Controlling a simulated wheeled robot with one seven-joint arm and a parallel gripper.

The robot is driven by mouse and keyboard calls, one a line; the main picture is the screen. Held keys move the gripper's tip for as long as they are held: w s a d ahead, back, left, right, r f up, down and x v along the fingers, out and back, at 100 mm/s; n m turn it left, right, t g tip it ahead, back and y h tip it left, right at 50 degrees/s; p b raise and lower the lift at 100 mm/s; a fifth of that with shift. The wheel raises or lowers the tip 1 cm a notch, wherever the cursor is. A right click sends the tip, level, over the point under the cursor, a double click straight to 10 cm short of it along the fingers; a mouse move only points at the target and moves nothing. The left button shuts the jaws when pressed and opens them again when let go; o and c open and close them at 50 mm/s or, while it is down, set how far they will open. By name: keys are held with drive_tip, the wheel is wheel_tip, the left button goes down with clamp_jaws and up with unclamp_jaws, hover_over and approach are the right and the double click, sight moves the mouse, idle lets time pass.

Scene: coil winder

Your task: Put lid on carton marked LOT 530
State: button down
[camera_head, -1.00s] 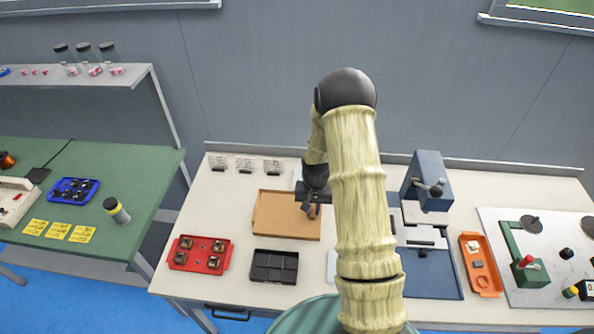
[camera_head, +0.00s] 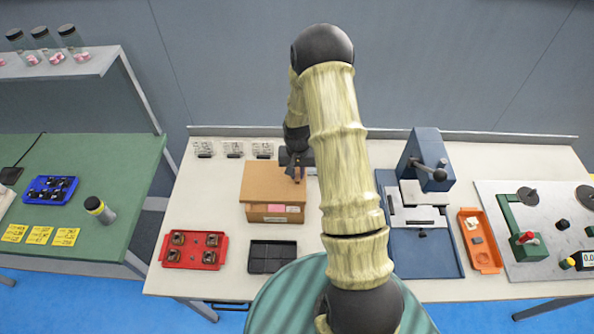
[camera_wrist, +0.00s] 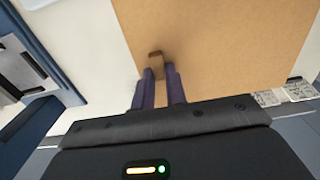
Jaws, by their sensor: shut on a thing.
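The lid is a flat brown panel (camera_head: 266,178) with a small brown tab (camera_wrist: 156,60). My gripper (camera_head: 296,170) is shut on this tab at the lid's right part; the fingers show in the wrist view (camera_wrist: 159,88). The lid is over a brown carton (camera_head: 258,217), whose front wall shows below the lid's front edge. A pink and white label (camera_head: 277,209) is on that front, too small to read. The lid hides the carton's inside. I cannot tell whether the lid rests on the rim or hovers just above it. The lid also fills the wrist view's upper middle (camera_wrist: 225,45).
A red tray of coils (camera_head: 194,251) and a black divided tray (camera_head: 271,257) lie in front of the carton. Small clear boxes (camera_head: 233,148) stand behind it. A blue press (camera_head: 424,180) and an orange tray (camera_head: 481,240) stand to the right. My arm hides part of the bench.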

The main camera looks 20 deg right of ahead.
drive_tip(key=shift+f+b, duration=1.8)
drive_tip(key=shift+f, duration=1)
drive_tip(key=shift+s+r, duration=0.1)
drive_tip(key=shift+f+b, duration=0.95)
drive_tip(key=shift+f, duration=0.05)
idle(0.9)
drive_tip(key=c, duration=0.9)
unclamp_jaws()
drive_tip(key=shift+o, duration=0.2)
drive_tip(key=shift+r, duration=0.1)
